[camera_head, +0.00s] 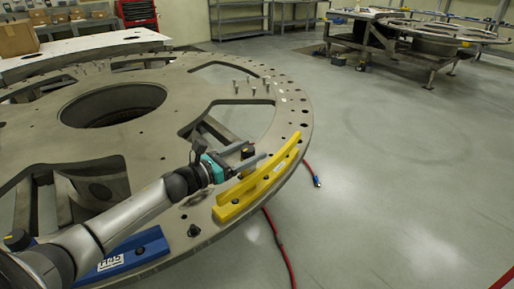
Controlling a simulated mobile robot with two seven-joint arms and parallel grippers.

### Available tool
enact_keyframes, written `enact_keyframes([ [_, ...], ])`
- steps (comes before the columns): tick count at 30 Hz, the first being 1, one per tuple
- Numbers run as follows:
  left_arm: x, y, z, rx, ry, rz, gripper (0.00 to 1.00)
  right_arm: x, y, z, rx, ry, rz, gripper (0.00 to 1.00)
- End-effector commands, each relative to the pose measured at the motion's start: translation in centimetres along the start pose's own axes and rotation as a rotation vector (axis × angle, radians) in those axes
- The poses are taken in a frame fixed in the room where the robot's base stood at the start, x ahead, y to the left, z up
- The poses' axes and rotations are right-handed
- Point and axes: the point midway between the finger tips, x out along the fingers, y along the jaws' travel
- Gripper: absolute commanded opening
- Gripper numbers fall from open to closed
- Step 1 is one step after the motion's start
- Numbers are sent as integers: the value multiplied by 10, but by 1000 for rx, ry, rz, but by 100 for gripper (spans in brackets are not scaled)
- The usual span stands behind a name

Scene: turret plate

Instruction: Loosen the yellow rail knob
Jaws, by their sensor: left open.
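The yellow rail (258,184) is a curved bar fixed along the outer rim of the grey turret plate (150,143). A small dark knob (247,152) shows near the rail's far end, partly hidden by my gripper; I cannot tell for sure that it is the rail's knob. My left gripper (255,153) is open, with its fingers reaching to the right beside the inner side of the rail. The fingers appear to lie around or just above the dark knob; contact cannot be told. My right gripper is not in view.
A blue rail (125,258) with a white label lies on the plate's near rim, below my left arm. Several upright pins (252,84) stand on the far rim. Red hoses (280,245) lie on the floor at right. A second turret structure (420,42) stands behind.

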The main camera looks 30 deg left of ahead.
Motion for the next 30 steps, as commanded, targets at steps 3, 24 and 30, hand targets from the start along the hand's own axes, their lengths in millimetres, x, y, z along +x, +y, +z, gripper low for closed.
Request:
enact_keyframes([
  [3,13,0,1,0,-2,0,77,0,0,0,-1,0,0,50],
  [24,31,0,0,0,0,0,68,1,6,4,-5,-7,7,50],
  [30,30,0,0,0,0,0,45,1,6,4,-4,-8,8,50],
])
